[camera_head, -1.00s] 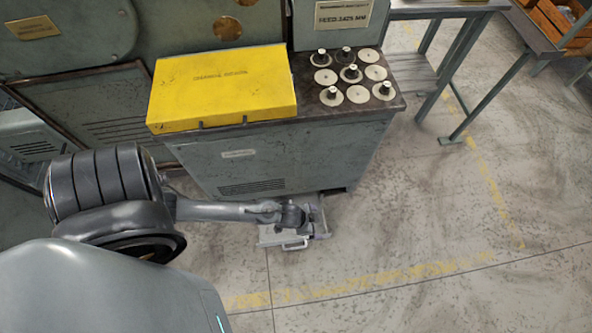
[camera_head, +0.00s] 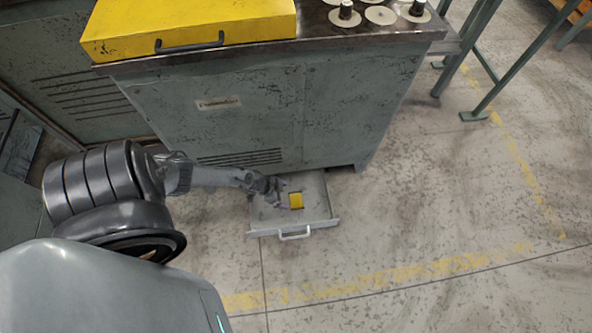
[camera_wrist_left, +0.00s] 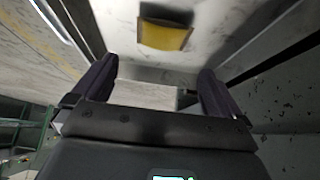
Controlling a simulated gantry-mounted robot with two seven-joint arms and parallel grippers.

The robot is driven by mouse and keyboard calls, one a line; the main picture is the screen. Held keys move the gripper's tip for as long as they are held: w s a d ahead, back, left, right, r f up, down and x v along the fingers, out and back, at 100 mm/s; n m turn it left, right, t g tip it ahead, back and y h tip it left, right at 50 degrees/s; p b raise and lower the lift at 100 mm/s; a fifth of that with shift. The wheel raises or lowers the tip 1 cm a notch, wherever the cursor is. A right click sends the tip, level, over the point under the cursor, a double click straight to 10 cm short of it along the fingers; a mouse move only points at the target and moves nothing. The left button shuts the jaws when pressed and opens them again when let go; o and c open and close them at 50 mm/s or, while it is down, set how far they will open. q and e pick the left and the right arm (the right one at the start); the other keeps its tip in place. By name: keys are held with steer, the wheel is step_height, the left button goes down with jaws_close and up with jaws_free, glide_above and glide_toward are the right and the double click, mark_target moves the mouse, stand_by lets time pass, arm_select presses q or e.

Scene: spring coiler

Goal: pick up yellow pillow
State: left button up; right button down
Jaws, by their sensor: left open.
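The yellow pillow (camera_head: 296,201) is a small yellow block lying in the open grey drawer (camera_head: 318,212) low at the foot of the machine cabinet. It also shows in the left wrist view (camera_wrist_left: 164,35), ahead of the fingers. My left gripper (camera_head: 283,193) is at the drawer, just left of the pillow in the head view. In the left wrist view its two dark fingers (camera_wrist_left: 155,85) are spread wide with nothing between them, and the pillow lies beyond their tips. My right gripper is not in view.
The grey cabinet (camera_head: 260,115) stands right above and behind the drawer. A yellow lid with a handle (camera_head: 190,25) and several round discs (camera_head: 381,15) are on its top. The drawer's front handle (camera_head: 295,234) faces the open floor. The floor at right (camera_head: 440,200) is clear.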

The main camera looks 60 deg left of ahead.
mark_target(296, 199)
arm_select(q)
steer(key=b+x, duration=0.4)
steer(key=x, duration=0.1)
steer(key=shift+f, duration=0.3)
steer(key=shift+w+f+b, duration=0.3)
steer(key=shift+f+b, duration=0.25)
steer(key=b+x, duration=0.3)
steer(key=shift+w+d+f+b, duration=0.1)
steer(key=shift+w+f+b, duration=0.25)
steer(key=shift+w, duration=0.1)
steer(key=shift+r, duration=0.1)
steer(key=shift+s, duration=0.1)
steer(key=shift+c, duration=1.1)
steer(key=c, duration=0.7)
